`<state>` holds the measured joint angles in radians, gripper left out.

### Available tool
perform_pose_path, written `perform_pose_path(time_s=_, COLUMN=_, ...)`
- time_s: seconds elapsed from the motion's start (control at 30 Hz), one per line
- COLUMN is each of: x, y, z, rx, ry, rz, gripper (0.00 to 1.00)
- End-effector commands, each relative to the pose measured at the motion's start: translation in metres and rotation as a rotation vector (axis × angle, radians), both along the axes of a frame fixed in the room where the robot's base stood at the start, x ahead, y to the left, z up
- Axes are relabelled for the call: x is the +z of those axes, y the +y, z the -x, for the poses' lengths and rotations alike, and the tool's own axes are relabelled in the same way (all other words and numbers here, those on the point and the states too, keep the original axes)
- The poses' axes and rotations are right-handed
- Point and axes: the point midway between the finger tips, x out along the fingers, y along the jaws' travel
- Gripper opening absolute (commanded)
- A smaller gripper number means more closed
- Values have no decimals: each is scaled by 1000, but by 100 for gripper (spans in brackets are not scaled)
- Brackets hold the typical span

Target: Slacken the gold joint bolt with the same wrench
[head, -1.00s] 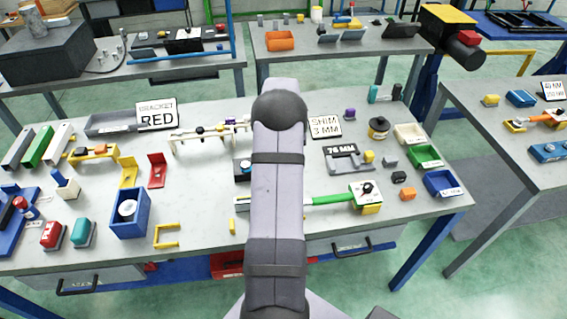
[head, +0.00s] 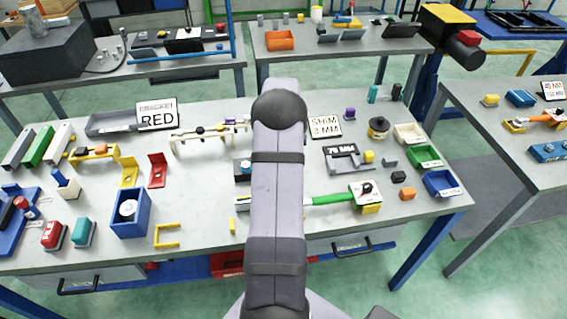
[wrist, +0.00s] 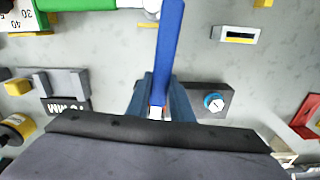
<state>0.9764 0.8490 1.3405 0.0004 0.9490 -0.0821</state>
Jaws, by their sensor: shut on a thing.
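My gripper (wrist: 160,98) is shut on a blue bar-shaped wrench (wrist: 168,50) in the wrist view. In the head view my own arm hides the gripper and the wrench. A cream frame, seemingly the chassis (head: 212,134), stands behind and left of my arm, with small dark and gold-coloured parts on it. I cannot clearly tell which is the gold joint bolt.
A green-handled tool (head: 328,200) lies right of my arm; its green handle (wrist: 85,4) shows in the wrist view. A dark block with a blue dial (wrist: 214,102) sits right of the fingers. A blue box (head: 130,222) stands left. Bare tabletop lies around (head: 205,190).

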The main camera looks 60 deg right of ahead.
Motion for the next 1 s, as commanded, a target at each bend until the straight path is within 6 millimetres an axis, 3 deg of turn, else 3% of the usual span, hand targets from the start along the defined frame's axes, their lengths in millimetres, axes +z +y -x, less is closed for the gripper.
perform_pose_path(time_s=1.0, x=-9, y=-1, z=0, rx=0, ry=-2, rz=2, gripper=0)
